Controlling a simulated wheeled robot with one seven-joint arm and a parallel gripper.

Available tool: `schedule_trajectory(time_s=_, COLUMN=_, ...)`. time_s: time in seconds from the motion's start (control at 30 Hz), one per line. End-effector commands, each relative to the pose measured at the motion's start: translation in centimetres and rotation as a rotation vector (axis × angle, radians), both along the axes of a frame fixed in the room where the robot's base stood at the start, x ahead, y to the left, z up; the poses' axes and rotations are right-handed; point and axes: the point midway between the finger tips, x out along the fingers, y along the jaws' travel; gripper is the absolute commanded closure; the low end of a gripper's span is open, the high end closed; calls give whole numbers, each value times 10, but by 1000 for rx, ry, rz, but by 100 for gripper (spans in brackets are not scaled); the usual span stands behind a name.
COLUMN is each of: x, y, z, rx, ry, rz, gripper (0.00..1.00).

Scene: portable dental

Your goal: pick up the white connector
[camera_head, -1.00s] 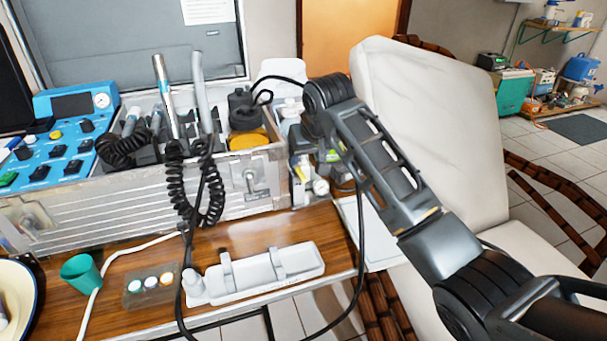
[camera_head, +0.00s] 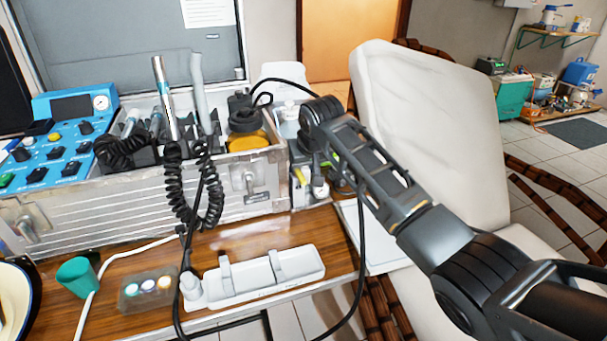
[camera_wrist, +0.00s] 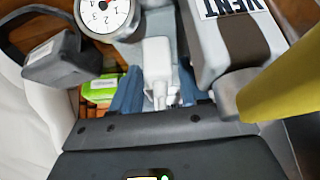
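The white connector (camera_wrist: 157,58) shows in the wrist view as a pale block with a thin stem pointing toward my gripper. It stands in front of a grey metal fitting. My gripper (camera_wrist: 160,97) is open, with one blue finger on each side of the connector. The left finger looks close to it, and a narrow gap shows on the right; I cannot tell whether either touches. In the head view my wrist (camera_head: 322,118) hangs over the small unit at the right end of the metal case, and my arm hides the fingers and connector.
A round dial (camera_wrist: 104,14), a dark grey block (camera_wrist: 62,62) and a green-white box (camera_wrist: 100,88) crowd the left of the wrist view. A yellow part (camera_wrist: 280,92) is close on the right. The metal case (camera_head: 110,205) and a black cable (camera_head: 361,240) flank the unit.

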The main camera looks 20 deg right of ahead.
Motion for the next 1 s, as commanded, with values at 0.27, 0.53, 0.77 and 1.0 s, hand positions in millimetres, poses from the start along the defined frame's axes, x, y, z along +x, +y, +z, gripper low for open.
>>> schedule_trajectory(time_s=0.27, x=0, y=0, z=0, rx=0, ry=0, rz=0, gripper=82)
schedule_trajectory(time_s=0.53, x=0, y=0, z=0, rx=0, ry=0, rz=0, gripper=97)
schedule_trajectory(time_s=0.77, x=0, y=0, z=4, rx=0, ry=0, rz=0, gripper=97)
schedule_trajectory(time_s=1.0, x=1, y=1, z=32, rx=1, ry=-3, rz=0, gripper=97)
